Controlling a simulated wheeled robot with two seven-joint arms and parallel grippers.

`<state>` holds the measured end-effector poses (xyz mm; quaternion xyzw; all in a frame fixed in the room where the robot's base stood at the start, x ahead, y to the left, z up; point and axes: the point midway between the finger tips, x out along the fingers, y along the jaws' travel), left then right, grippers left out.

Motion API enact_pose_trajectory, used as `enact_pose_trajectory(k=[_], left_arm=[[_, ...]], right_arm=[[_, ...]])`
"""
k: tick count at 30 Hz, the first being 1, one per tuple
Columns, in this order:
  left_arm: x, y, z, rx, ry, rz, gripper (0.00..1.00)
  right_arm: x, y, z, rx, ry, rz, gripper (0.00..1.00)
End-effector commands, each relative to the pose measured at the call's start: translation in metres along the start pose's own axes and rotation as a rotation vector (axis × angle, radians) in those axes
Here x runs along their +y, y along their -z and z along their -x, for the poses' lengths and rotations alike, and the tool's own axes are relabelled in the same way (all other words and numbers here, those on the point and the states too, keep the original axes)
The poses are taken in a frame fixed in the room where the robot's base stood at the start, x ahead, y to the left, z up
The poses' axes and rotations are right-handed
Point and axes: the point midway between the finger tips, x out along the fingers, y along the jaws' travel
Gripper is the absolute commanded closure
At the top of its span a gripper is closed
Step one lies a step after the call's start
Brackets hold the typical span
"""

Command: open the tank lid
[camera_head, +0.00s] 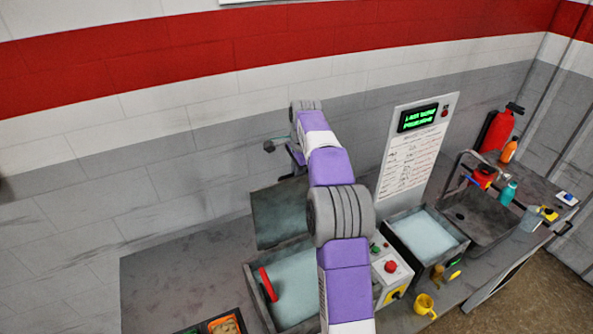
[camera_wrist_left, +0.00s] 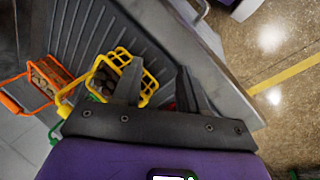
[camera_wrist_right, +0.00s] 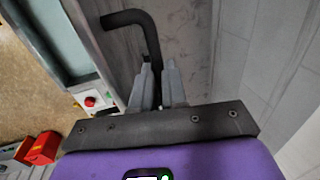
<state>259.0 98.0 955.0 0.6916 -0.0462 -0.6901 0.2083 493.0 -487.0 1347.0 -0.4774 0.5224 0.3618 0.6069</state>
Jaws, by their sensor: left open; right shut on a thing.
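The left tank (camera_head: 301,277) is uncovered at the front and shows pale blue liquid inside. Its dark lid (camera_head: 268,222) stands tilted up at the tank's back edge, partly hidden behind my right arm. My right gripper (camera_wrist_right: 158,88) is shut on a black bent handle (camera_wrist_right: 150,38). In the head view the handle's dark end (camera_head: 269,146) shows above the lid, beside the gripper; where it joins the lid is hidden. My left gripper (camera_wrist_left: 160,85) is open and empty in the left wrist view, above a yellow basket (camera_wrist_left: 146,80). It is outside the head view.
A second tank (camera_head: 425,235) and a sign panel (camera_head: 410,155) stand to the right. A control box with a red button (camera_head: 390,266) sits between the tanks. A red handle (camera_head: 268,284) is at the left tank. An orange basket (camera_wrist_left: 40,82) lies left of the yellow one.

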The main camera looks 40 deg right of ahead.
Motion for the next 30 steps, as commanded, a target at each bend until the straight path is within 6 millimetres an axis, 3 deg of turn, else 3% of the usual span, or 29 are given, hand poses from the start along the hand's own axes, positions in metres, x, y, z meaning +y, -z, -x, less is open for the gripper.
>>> enact_pose_trajectory(k=[7, 8, 12, 23, 30], left_arm=[[0.0, 0.0, 0.0, 0.0, 0.0, 0.0, 0.57], [0.0, 0.0, 0.0, 0.0, 0.0, 0.0, 0.57], [0.0, 0.0, 0.0, 0.0, 0.0, 0.0, 0.57], [0.0, 0.0, 0.0, 0.0, 0.0, 0.0, 0.57], [0.0, 0.0, 0.0, 0.0, 0.0, 0.0, 0.57]], right_arm=[[0.003, -0.002, -0.007, -0.006, -0.019, 0.002, 1.0], [0.003, -0.003, -0.007, -0.006, -0.019, 0.002, 0.83], [0.002, -0.002, -0.005, -0.004, -0.014, 0.001, 0.62], [0.001, -0.001, 0.004, -0.002, -0.005, 0.001, 0.62], [0.0, -0.001, 0.044, -0.001, -0.004, 0.001, 0.62]])
